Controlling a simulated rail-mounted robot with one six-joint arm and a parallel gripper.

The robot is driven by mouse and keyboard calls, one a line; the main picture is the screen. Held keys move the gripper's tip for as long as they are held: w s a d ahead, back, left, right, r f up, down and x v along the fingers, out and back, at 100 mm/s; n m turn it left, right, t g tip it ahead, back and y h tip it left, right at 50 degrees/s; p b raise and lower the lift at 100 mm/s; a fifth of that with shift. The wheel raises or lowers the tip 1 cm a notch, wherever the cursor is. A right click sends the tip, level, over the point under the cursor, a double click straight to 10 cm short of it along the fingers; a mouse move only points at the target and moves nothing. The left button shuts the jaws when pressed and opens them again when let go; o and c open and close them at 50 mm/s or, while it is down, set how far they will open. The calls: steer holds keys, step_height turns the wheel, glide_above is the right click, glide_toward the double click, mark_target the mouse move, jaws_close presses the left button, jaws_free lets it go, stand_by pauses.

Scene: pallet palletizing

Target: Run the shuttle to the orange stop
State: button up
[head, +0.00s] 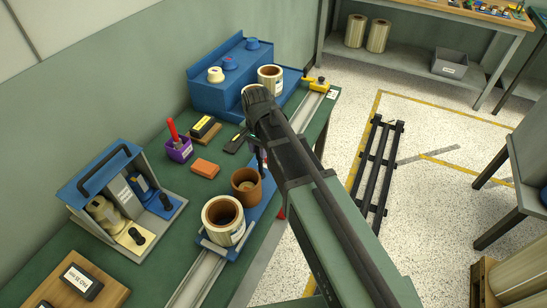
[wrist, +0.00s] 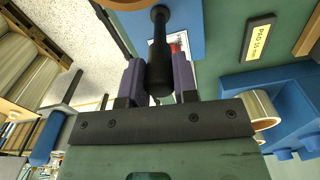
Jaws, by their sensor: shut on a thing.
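The blue shuttle plate (head: 262,208) sits on the pale rail (head: 198,277) along the table's front edge. It carries a large cream-and-brown roll (head: 237,236) and a brown cup (head: 246,194). My gripper (wrist: 159,80) is shut on a black upright handle (wrist: 159,35), with a purple finger on each side. Blue plate (wrist: 196,25) shows below the handle in the wrist view. A yellow-orange stop (head: 316,84) stands at the rail's far end, well apart from the shuttle.
A blue stepped rack (head: 217,92) with rolls stands behind the far rail. A purple pen cup (head: 179,150), an orange block (head: 205,168) and a blue-grey caddy (head: 122,190) stand left of the rail. A black rack (head: 376,170) lies on the floor at right.

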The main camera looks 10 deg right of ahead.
steer(key=s+a, duration=0.8)
steer(key=s, duration=0.4)
steer(key=shift+a, duration=0.15)
